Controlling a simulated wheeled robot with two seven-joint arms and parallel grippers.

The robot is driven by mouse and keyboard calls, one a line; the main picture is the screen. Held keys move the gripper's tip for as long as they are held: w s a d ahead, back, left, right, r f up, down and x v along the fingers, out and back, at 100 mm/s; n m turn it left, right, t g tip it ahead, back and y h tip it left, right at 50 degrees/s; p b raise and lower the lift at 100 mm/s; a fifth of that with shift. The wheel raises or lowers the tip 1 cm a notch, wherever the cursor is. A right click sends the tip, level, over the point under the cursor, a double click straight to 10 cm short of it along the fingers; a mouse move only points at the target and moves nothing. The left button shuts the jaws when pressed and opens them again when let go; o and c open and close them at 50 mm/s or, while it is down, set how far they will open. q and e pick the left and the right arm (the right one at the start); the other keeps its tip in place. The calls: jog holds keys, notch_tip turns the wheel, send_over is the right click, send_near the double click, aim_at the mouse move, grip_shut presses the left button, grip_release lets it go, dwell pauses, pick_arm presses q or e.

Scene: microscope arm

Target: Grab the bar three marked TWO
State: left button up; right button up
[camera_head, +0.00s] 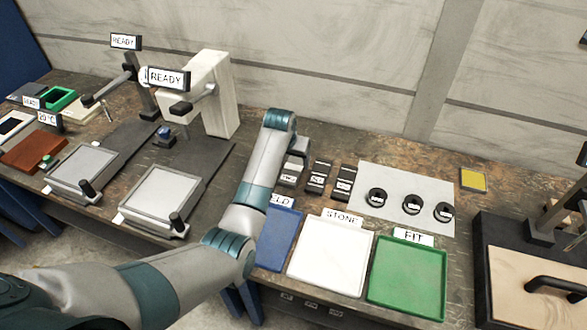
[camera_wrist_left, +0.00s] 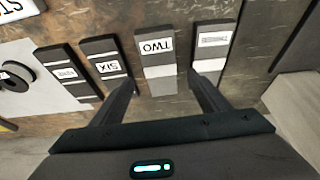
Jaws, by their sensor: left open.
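The bar marked TWO (camera_wrist_left: 156,60) is dark and pale grey with a white label, upside down in the left wrist view. It lies on the bench between the spread fingertips of my left gripper (camera_wrist_left: 161,80). The gripper is open and empty; contact with the bar cannot be told. In the head view, the TWO bar (camera_head: 290,176) appears just right of my left arm, and the gripper (camera_head: 299,148) is largely hidden. The bar marked SIX (camera_wrist_left: 105,65) lies left of TWO in the wrist view. My right gripper is not in view.
In the wrist view, another bar (camera_wrist_left: 212,50) is close by the right finger, its label unreadable, and one more bar (camera_wrist_left: 67,72) lies beyond SIX. Blue (camera_head: 280,237), white (camera_head: 330,256) and green (camera_head: 407,277) trays stand in front. A pale mat (camera_head: 400,178) holds black rings.

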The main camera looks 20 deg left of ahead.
aim_at(294, 166)
pick_arm(q)
jog(key=shift+p+x, duration=0.7)
jog(key=shift+x, duration=1.55)
jog(key=shift+s, duration=0.1)
grip_shut()
jog(key=shift+r, duration=0.1)
